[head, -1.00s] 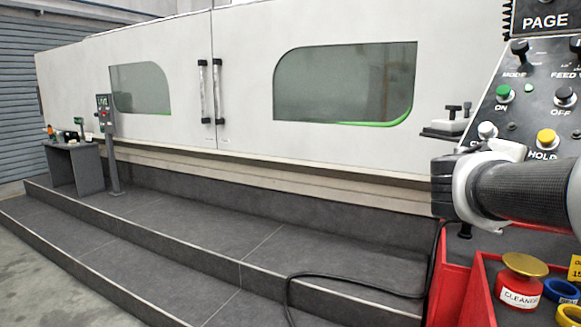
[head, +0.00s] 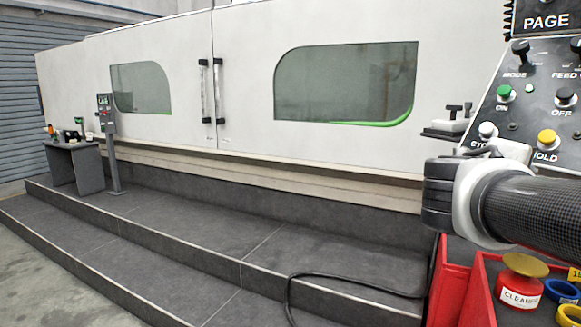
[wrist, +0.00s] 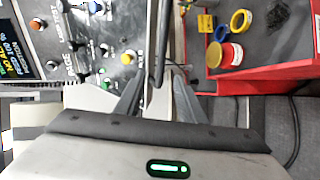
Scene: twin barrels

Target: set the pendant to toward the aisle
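The pendant (head: 538,112) is a black control panel with labelled knobs and buttons at the right edge of the head view, partly cut off. Its panel also shows at upper left in the wrist view (wrist: 112,42). My gripper (head: 437,195) is in front of and below the panel's lower left in the head view; its fingertips are hard to make out there. In the wrist view my gripper's two dark fingers (wrist: 160,88) stand apart. A dark grey upright bar (wrist: 164,35) shows between them; I cannot tell whether they touch it.
Red trays (head: 452,285) with a cleaner tin (head: 519,285) and coloured rings sit under my arm. A large white machine (head: 240,85) with windows fills the back. A grey step platform (head: 190,230) runs along it, with a black cable (head: 345,278) on it. The floor at left is clear.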

